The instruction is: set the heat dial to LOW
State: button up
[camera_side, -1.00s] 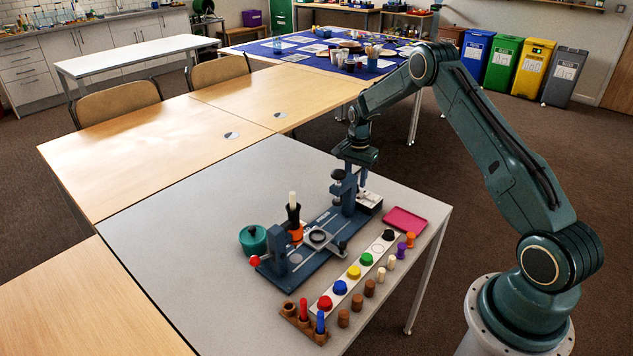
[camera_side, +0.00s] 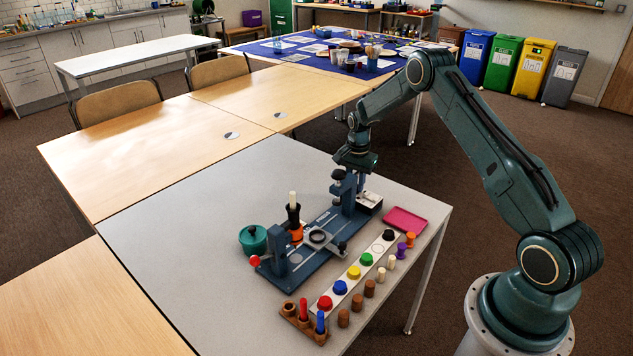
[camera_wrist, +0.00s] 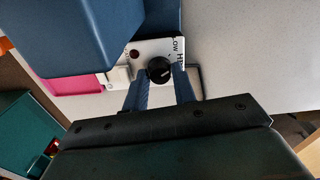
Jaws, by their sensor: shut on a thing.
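The heat dial (camera_wrist: 159,68) is a black round knob with a pale mark, set on a white panel (camera_wrist: 146,47) in the wrist view. The word LOW and part of another label starting with H stand at the panel's right side. Which label the mark points to is too small to tell. My gripper (camera_wrist: 160,81) has its two blue fingers on either side of the knob and is shut on it. In the side view my gripper (camera_side: 361,181) is at the far end of the blue machine (camera_side: 318,238), by its white box (camera_side: 370,202); the knob is hard to make out there.
A blue upright of the machine (camera_wrist: 85,30) fills the upper left of the wrist view, close to my fingers. A pink tray (camera_side: 405,219) lies right of the machine. A strip of coloured knobs (camera_side: 367,259) and wooden pegs (camera_side: 369,288) stand in front. The grey table's left side is clear.

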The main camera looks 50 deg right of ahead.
jog(key=shift+n, duration=2.1)
jog(key=o, duration=0.7)
jog(key=shift+r, duration=0.15)
notch_tip(320, 180, up, 14)
jog(key=shift+f, duration=0.25)
